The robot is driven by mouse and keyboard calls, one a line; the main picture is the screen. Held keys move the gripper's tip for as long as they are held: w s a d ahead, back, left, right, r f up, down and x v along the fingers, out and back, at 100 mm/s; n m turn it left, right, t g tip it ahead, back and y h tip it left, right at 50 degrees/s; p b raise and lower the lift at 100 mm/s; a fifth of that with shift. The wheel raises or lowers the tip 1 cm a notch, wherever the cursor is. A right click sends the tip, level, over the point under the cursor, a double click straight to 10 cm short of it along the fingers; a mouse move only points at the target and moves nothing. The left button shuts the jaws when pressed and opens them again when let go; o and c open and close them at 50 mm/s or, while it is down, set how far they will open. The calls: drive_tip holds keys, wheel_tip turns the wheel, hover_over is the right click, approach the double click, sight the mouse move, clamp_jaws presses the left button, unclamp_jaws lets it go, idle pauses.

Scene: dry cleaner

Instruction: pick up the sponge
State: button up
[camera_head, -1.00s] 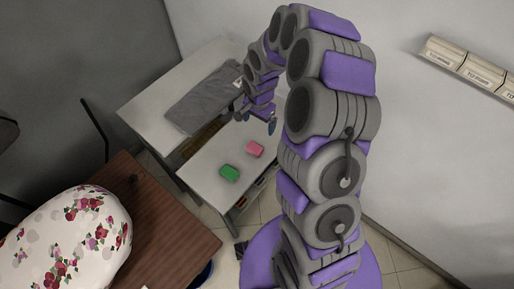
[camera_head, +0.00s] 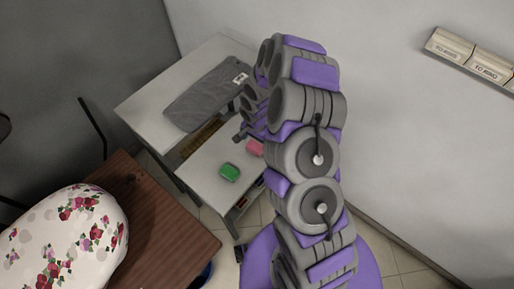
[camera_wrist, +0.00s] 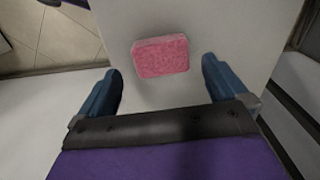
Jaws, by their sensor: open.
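A pink sponge (camera_wrist: 161,57) lies on the white table, between and ahead of my gripper's two blue fingers in the wrist view. My gripper (camera_wrist: 162,85) is open and empty, and the sponge is not between the fingertips' inner faces as far as I can see. In the head view the pink sponge (camera_head: 255,148) is partly hidden by my arm. A green block (camera_head: 229,172), which may be another sponge, lies to its left and nearer on the same table. In the head view my gripper is mostly hidden by my arm.
A grey folded garment (camera_head: 205,102) lies on the white table (camera_head: 150,108) behind. A brown table (camera_head: 170,215) with a flowered rounded object (camera_head: 70,240) stands at the front left. Labelled boxes (camera_head: 470,58) sit on the right wall.

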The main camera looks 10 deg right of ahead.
sight(255, 146)
drive_tip(key=f, duration=0.1)
drive_tip(key=a+f, duration=0.1)
drive_tip(key=a+f+b, duration=0.1)
drive_tip(key=f, duration=0.1)
drive_tip(key=shift+s, duration=0.15)
drive_tip(key=shift+d+f, duration=0.1)
drive_tip(key=shift+d, duration=0.9)
drive_tip(key=shift+c, duration=0.9)
drive_tip(key=shift+a, duration=0.65)
drive_tip(key=c, duration=0.5)
drive_tip(key=shift+a, duration=0.1)
drive_tip(key=shift+c, duration=1.3)
drive_tip(key=shift+d, duration=0.55)
drive_tip(key=shift+r, duration=0.45)
drive_tip(key=r, duration=0.1)
drive_tip(key=r+p, duration=0.1)
drive_tip(key=a+r, duration=0.1)
drive_tip(key=shift+s, duration=0.4)
drive_tip(key=s+a+p, duration=0.1)
drive_tip(key=s+a, duration=0.1)
drive_tip(key=s, duration=0.5)
drive_tip(key=s+a+r+p, duration=0.1)
drive_tip(key=s+a, duration=0.2)
drive_tip(key=s, duration=0.4)
drive_tip(key=shift+s, duration=0.15)
